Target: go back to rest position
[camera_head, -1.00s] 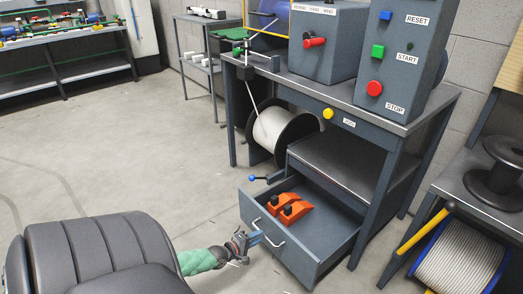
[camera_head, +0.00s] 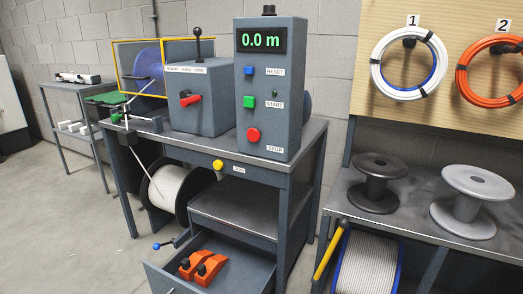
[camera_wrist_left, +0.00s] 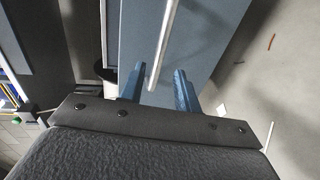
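My left gripper (camera_wrist_left: 158,90) shows in the left wrist view with its two blue fingers apart. A pale bar handle (camera_wrist_left: 165,42) on a blue-grey drawer front (camera_wrist_left: 195,35) appears between and beyond the fingers; I cannot tell whether they touch it. In the head view the drawer (camera_head: 243,268) stands pulled out at the bottom, its lower part cut off by the frame edge. Two orange tools (camera_head: 191,263) with black knobs lie in it. Neither gripper shows in the head view, and my right gripper is in no view.
The machine bench (camera_head: 305,140) carries a control box with a 0.0 m display (camera_head: 262,40). A bench at right holds a black spool (camera_head: 374,185) and a grey spool (camera_head: 466,195). Floor is clear at left (camera_head: 60,215).

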